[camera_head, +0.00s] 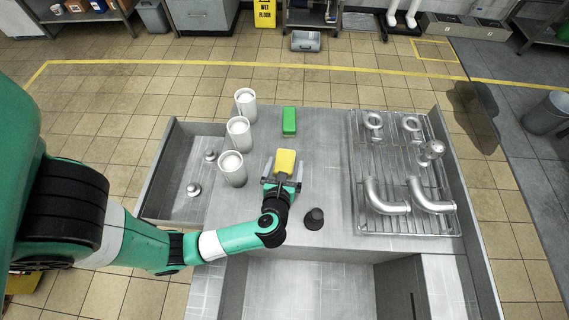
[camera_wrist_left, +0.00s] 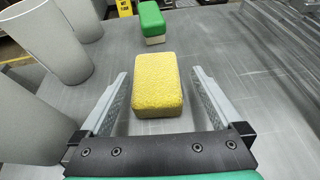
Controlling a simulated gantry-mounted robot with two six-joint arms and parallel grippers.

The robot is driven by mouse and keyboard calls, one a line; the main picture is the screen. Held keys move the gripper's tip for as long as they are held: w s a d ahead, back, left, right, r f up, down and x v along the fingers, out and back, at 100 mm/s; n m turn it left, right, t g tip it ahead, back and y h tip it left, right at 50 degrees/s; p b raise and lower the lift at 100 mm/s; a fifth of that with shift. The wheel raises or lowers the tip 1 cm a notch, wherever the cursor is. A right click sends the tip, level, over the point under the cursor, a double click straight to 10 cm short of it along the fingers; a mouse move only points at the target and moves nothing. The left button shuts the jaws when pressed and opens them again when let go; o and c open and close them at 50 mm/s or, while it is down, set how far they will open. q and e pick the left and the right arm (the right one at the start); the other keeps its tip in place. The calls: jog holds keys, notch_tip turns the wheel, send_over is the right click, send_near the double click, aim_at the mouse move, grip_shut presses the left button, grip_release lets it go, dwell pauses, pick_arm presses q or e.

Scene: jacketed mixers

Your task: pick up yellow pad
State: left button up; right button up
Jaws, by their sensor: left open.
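The yellow pad (camera_head: 285,161) lies on the grey worktop, near the middle of the head view. In the left wrist view the pad (camera_wrist_left: 157,84) is a rough-textured block between and ahead of the two fingers. My left gripper (camera_head: 283,174) is open, with its fingers on either side of the pad's near part. In the left wrist view the left gripper (camera_wrist_left: 160,90) shows a gap between each finger and the pad. Neither finger appears to touch it. My right gripper is not in view.
A green pad (camera_head: 289,121) lies beyond the yellow one. Several white cups (camera_head: 238,133) stand to the left. A black knob-like object (camera_head: 314,218) is near right. A wire rack (camera_head: 365,222) with metal pipe elbows (camera_head: 386,196) is further right. The worktop between the pads and rack is clear.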

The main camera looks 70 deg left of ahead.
aim_at(286, 155)
pick_arm(q)
jog(key=x, duration=0.1)
jog(key=b+x, duration=0.1)
jog(key=x, duration=0.3)
jog(key=shift+s+a+b, duration=0.2)
jog(key=shift+a+b, duration=0.1)
jog(key=shift+r, duration=0.15)
jog(key=c, duration=1.3)
